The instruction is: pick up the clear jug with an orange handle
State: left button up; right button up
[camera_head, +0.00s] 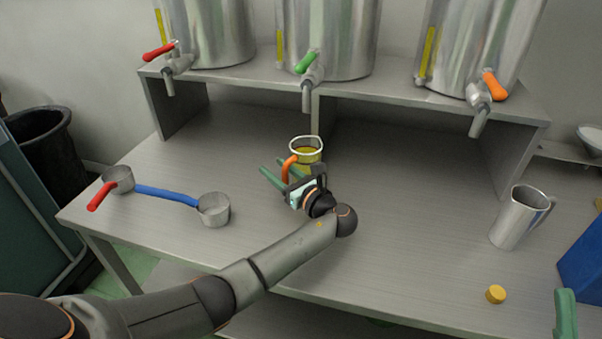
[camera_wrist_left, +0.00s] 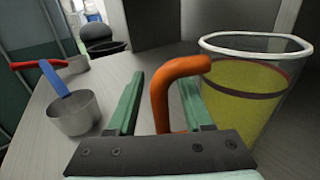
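The clear jug with an orange handle (camera_head: 306,150) stands on the metal bench, with yellow liquid inside. In the left wrist view the jug (camera_wrist_left: 250,85) is at the right, and its orange handle (camera_wrist_left: 165,90) reaches in between my fingers. My left gripper (camera_head: 271,166) is open, with one green finger on each side of the handle; I cannot tell whether either touches it. The gripper and wrist hide the lower part of the jug in the head view. A green piece (camera_head: 566,315) at the lower right edge looks like a finger of my right gripper, mostly cut off.
Measuring cups with a red handle (camera_head: 100,196) and a blue handle (camera_head: 166,195) lie left. A metal pitcher (camera_head: 517,220), a yellow cap (camera_head: 495,294) and a blue box (camera_head: 584,262) are right. Tanks with taps (camera_head: 311,68) stand on a raised shelf behind.

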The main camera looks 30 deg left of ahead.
pick_arm(q)
grip_shut()
dwell(1.2)
